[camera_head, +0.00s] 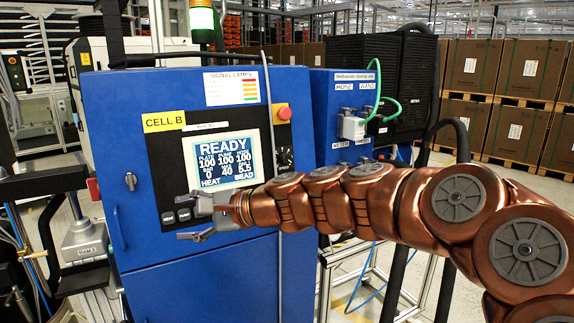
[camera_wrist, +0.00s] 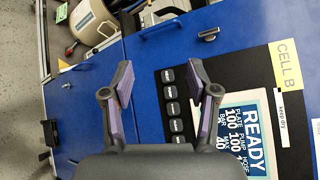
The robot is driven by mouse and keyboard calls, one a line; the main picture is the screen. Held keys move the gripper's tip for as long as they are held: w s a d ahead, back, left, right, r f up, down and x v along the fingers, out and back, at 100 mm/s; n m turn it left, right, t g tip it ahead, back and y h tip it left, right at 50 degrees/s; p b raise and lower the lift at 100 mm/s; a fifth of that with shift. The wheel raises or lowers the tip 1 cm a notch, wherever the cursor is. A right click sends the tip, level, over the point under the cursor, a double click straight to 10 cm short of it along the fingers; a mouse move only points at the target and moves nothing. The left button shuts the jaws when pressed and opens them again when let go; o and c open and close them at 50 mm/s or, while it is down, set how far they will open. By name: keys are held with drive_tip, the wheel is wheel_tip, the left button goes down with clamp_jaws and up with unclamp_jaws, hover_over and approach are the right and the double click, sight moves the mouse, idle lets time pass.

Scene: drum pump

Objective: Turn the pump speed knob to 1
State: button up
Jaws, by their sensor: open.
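A black dial (camera_head: 285,158) sits on the blue cabinet's panel, right of the lit READY display (camera_head: 222,159) and below a red button. It is small here, and I cannot read its label or pointer setting. It does not show in the wrist view. My gripper (camera_head: 190,222) is open and empty, low in front of the panel, below and left of the dial. In the wrist view my gripper (camera_wrist: 160,80) has its two fingers spread over the blue cabinet face, beside a row of dark buttons (camera_wrist: 172,108). The display (camera_wrist: 245,135) is partly hidden there by a finger.
A red emergency button (camera_head: 284,113) stands out above the dial. A small latch (camera_head: 130,181) and a blue door handle (camera_head: 118,228) are on the cabinet's left. Green hoses (camera_head: 377,92) hang on the right. My arm crosses in front of the cabinet's right side.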

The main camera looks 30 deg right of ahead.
drive_tip(key=w+d+r+m+t+h, duration=0.25)
drive_tip(key=d+m, duration=0.25)
drive_tip(key=d, duration=0.3)
drive_tip(key=w+d+r+m+t+h, duration=0.1)
drive_tip(key=w+d+m+t, duration=0.25)
drive_tip(key=d, duration=0.45)
drive_tip(key=m+t+h+b, duration=0.1)
drive_tip(key=m+h, duration=0.5)
drive_tip(key=m, duration=0.4)
approach(288, 159)
drive_tip(key=w, duration=0.2)
drive_tip(key=shift+w+a+f+p, duration=0.1)
drive_tip(key=shift+w+p, duration=0.35)
drive_tip(key=shift+w, duration=3.35)
drive_tip(key=shift+c, duration=0.2)
clamp_jaws()
